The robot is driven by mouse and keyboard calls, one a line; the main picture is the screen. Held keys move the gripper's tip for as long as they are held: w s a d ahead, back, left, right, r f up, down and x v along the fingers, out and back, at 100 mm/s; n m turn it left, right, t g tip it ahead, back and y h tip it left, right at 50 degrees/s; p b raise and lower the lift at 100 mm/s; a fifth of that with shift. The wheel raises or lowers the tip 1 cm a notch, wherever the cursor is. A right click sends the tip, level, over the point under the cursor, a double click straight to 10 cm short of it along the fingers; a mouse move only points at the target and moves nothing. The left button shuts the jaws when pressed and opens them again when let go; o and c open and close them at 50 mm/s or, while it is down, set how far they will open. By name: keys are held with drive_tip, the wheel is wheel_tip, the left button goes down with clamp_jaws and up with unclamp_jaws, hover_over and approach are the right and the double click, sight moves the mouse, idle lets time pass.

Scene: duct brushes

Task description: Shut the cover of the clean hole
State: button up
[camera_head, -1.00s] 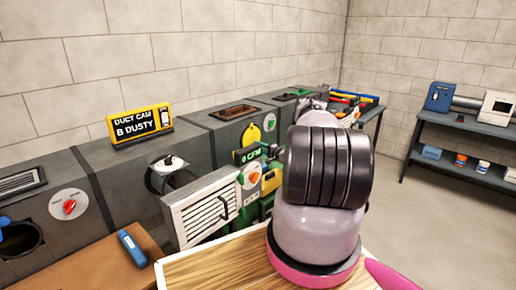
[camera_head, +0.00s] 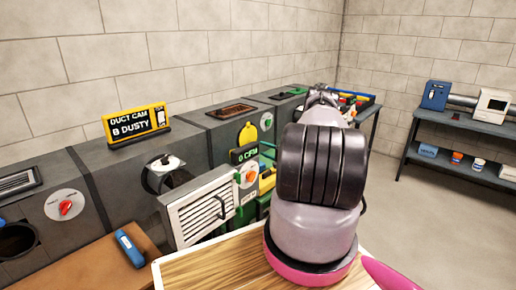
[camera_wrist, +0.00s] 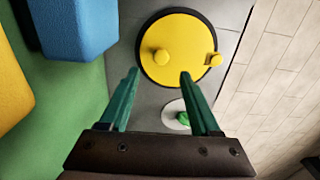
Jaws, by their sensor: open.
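In the wrist view, a round yellow cover (camera_wrist: 183,35) with a knob and a small latch lies inside a dark ring on the grey duct face. It looks flat over its hole. My gripper (camera_wrist: 160,73) has green fingers spread apart with nothing between them, their tips near the knob side of the cover; contact is unclear. In the head view, a yellow disc (camera_head: 249,132) shows behind the 0 CFM sign (camera_head: 244,154). A white slatted cover (camera_head: 200,209) with a dark handle is swung open beside a round opening (camera_head: 168,174).
A yellow display (camera_head: 138,124) reads DUCT CAM and DUSTY. A red dial (camera_head: 66,207) and an open dark hole (camera_head: 17,240) are at left. A blue tool (camera_head: 130,249) lies on the brown surface. A grey shelf (camera_head: 470,125) stands at right, with clear floor before it.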

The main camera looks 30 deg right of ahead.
drive_tip(key=shift+v, duration=2.05)
